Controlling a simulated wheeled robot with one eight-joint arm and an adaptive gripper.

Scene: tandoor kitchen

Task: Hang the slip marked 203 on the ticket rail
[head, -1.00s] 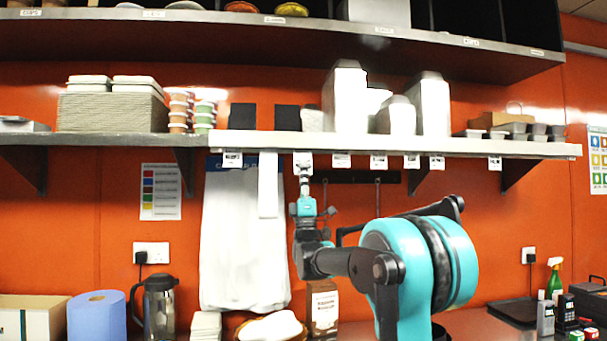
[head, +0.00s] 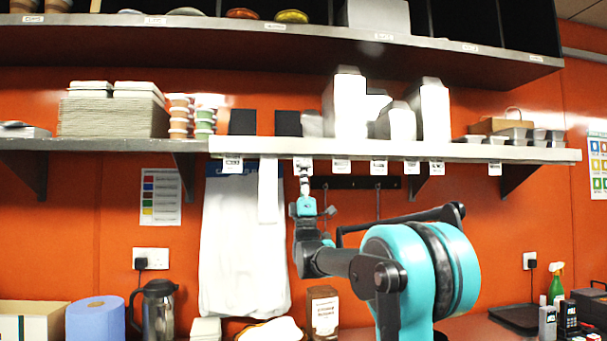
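Several small white slips or labels hang along the front edge of the middle shelf (head: 460,152). One white slip (head: 303,166) is directly above my gripper (head: 304,180), at its tip. The print on the slips is too small to read, so I cannot tell which is marked 203. My gripper points up, just under the shelf edge. Its fingers are too small to show whether they are open or shut, or whether they hold that slip. No separate part is labelled as the ticket rail; the slips line the shelf edge.
A dark bar (head: 362,182) with hooks is on the orange wall behind my gripper. White bags (head: 240,250) hang to its left. White containers (head: 346,105) stand on the shelf above. A steel flask (head: 159,308), a blue roll (head: 96,318) and a brown-and-white packet (head: 323,312) stand below.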

